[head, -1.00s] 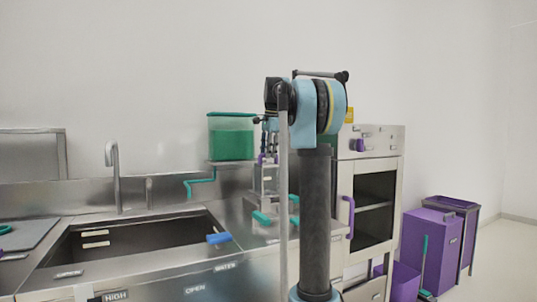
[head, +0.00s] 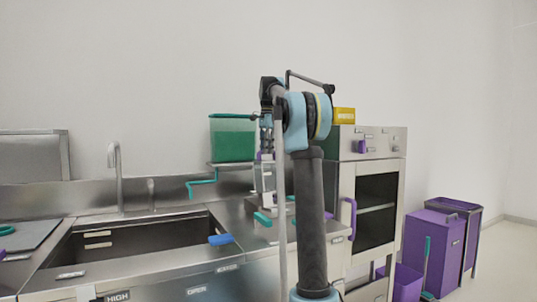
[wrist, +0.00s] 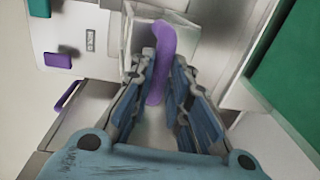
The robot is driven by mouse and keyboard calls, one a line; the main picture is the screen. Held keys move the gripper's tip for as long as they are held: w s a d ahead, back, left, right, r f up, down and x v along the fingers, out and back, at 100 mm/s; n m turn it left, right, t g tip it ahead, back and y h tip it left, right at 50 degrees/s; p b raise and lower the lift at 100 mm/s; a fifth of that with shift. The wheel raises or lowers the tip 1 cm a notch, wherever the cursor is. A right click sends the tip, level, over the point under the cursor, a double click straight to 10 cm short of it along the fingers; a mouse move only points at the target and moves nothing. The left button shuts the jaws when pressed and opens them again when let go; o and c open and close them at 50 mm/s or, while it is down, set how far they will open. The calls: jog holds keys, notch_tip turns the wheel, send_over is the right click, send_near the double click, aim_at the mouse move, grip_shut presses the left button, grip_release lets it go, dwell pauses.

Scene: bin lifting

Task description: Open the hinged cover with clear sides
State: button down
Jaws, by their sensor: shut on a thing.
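The hinged cover with clear sides (head: 265,180) stands on the counter right of the sink, partly hidden by my arm. In the wrist view the cover (wrist: 198,42) is at the top middle, with pale see-through walls. Its curved purple handle (wrist: 163,45) runs down between my fingers. My gripper (wrist: 160,78) is shut on this handle. In the head view my gripper (head: 266,150) points down at the top of the cover, mostly behind my arm. The hinge and the cover's far side are hidden, so I cannot tell how far it is open.
A green container (head: 232,140) sits on a shelf close left of the gripper. A steel cabinet (head: 345,190) with a purple door handle stands close right. The sink (head: 140,240) lies left. Purple bins (head: 430,245) stand on the floor at the far right.

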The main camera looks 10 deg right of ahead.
jog(key=w+a+r, duration=0.1)
jog(key=w+a, duration=0.1)
jog(key=w, duration=0.5)
jog(key=shift+w+a+r, duration=0.2)
jog(key=shift+w+a, duration=0.05)
jog(key=shift+w, duration=0.15)
jog(key=c, duration=1.5)
grip_release()
jog(key=shift+c, duration=0.2)
